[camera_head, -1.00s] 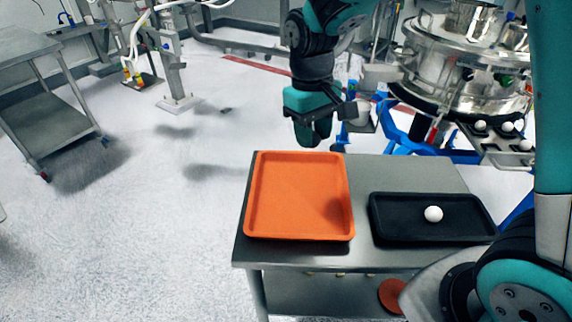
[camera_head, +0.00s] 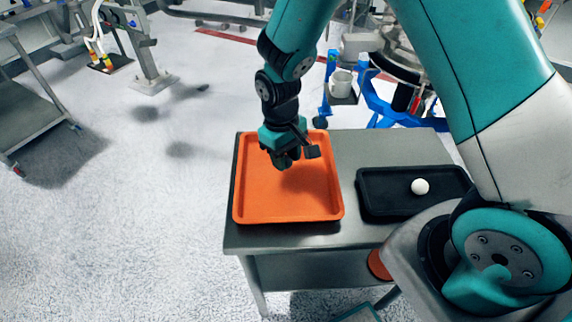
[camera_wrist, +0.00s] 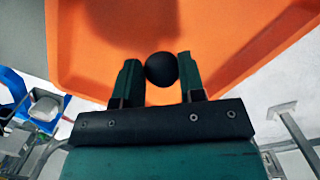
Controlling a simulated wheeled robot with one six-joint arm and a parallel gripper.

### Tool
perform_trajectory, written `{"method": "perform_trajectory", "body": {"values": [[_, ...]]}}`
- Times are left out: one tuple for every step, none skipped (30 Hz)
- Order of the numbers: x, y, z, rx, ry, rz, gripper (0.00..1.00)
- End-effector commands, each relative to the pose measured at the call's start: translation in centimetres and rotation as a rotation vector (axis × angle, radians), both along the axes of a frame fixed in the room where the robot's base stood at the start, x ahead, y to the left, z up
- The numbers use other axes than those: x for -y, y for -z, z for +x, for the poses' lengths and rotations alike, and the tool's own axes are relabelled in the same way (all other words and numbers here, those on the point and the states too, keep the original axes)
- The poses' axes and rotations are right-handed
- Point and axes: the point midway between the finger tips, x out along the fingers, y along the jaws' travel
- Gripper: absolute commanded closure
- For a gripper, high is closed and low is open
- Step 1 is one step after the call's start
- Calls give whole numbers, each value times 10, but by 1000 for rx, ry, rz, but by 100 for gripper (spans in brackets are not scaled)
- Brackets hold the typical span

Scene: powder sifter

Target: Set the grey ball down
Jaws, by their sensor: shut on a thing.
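My gripper (camera_head: 285,160) is over the orange tray (camera_head: 255,205), toward its back half. In the wrist view my gripper (camera_wrist: 158,72) is shut on a dark grey ball (camera_wrist: 161,68), which sits between its two fingertips. The orange tray (camera_wrist: 240,50) lies beneath the ball, and a shadow falls on it. I cannot tell whether the ball touches the tray. In the head view the ball is hidden by my gripper.
A black tray (camera_head: 380,208) holding a white ball (camera_head: 420,186) is to the right on the same metal table (camera_head: 350,147). A metal cart (camera_head: 25,110) is at the far left. The orange tray's floor looks empty.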

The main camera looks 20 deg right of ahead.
Motion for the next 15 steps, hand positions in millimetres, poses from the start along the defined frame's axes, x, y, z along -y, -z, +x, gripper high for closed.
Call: {"method": "perform_trajectory", "body": {"values": [[0,7,-1,-4,0,-1,86],[0,11,-1,-5,0,-2,86],[0,18,-1,-5,0,-2,86],[0,22,-1,-6,0,-2,86],[0,26,-1,-4,0,-1,86],[0,31,-1,-5,0,-2,86],[0,33,-1,-4,0,-1,86],[0,35,0,-2,0,-1,86],[0,36,0,-1,0,0,86],[0,36,0,0,0,0,86],[0,36,0,0,0,0,86],[0,36,0,0,0,0,86],[0,36,0,0,0,0,86],[0,36,0,0,0,0,86],[0,36,0,0,0,0,86]]}}
